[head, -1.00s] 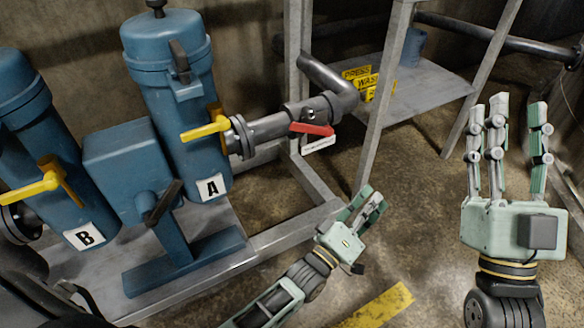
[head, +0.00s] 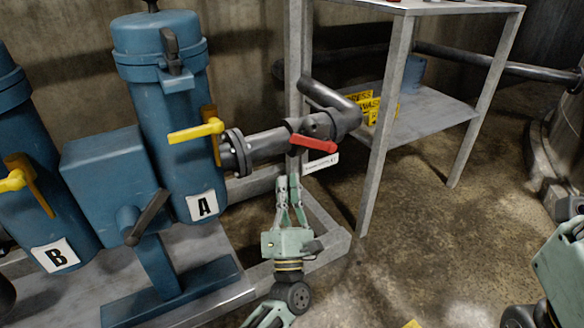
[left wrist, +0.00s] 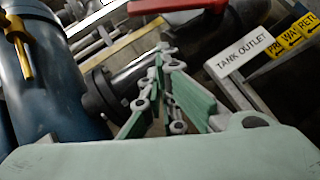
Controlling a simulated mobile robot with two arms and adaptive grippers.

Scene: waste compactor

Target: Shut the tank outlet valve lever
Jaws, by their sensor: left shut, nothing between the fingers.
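The tank outlet valve lever is a red handle (head: 313,143) on the dark grey pipe to the right of canister A. It also shows at the top of the left wrist view (left wrist: 180,4). A white "TANK OUTLET" tag (left wrist: 242,53) hangs by it. My left gripper (head: 289,180) is shut and empty, pointing up, below and slightly left of the lever in the head view. Its fingertips appear apart from the lever. In the left wrist view its fingers (left wrist: 165,52) meet below the red handle. Part of my right gripper (head: 565,265) shows at the right edge; its fingers are out of view.
Blue canister A (head: 165,120) with a yellow lever (head: 197,131) stands left of the pipe. Canister B (head: 45,200) is farther left. A grey metal shelf (head: 430,125) with yellow signs (head: 370,106) stands right. Bare floor lies at the lower middle.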

